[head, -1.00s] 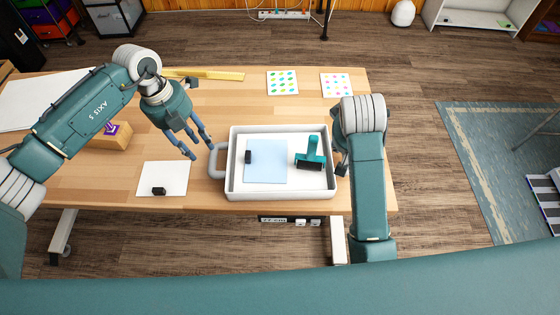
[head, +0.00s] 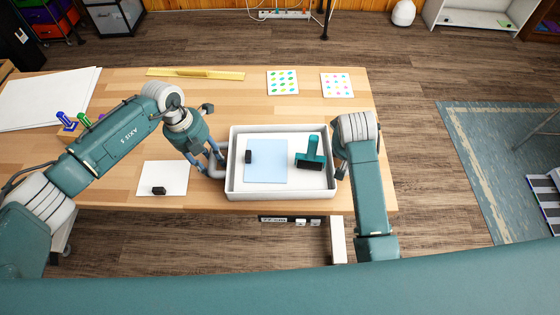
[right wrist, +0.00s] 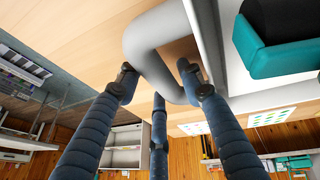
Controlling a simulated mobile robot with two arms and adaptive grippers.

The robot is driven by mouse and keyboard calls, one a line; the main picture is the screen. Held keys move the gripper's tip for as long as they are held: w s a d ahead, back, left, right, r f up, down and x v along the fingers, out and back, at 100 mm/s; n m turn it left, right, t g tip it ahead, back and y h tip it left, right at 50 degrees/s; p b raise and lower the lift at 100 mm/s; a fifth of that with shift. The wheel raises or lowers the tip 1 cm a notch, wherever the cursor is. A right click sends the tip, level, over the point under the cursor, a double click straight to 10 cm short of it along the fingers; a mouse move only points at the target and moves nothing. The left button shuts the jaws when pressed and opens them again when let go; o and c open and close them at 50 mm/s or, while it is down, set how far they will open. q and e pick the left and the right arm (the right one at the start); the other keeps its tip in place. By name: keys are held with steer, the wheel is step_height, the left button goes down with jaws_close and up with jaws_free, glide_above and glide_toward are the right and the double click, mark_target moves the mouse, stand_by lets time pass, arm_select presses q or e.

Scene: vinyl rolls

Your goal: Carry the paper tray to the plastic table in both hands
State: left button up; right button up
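The paper tray (head: 232,186) is a white, shallow rectangular tray near the table's front edge. It holds a light blue sheet (head: 266,165), a black block (head: 248,157) and a teal roller tool (head: 311,150). My left gripper (head: 208,163) is at the tray's left handle (head: 214,172), its fingers spread apart around it. My right gripper (head: 343,170) is at the right end, mostly hidden by its arm in the head view. In the right wrist view its fingers (right wrist: 158,80) stand apart around the grey right handle (right wrist: 150,45), with gaps visible. The plastic table cannot be made out with certainty.
The tray rests on a wooden table (head: 120,150). A white sheet with a black block (head: 158,191) lies left of the tray. Two patterned cards (head: 282,82) and a yellow ruler (head: 200,73) lie at the back. Open floor (head: 410,130) and a blue rug (head: 480,150) are at right.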

arm_select(q)
jaws_close()
arm_select(e)
jaws_close()
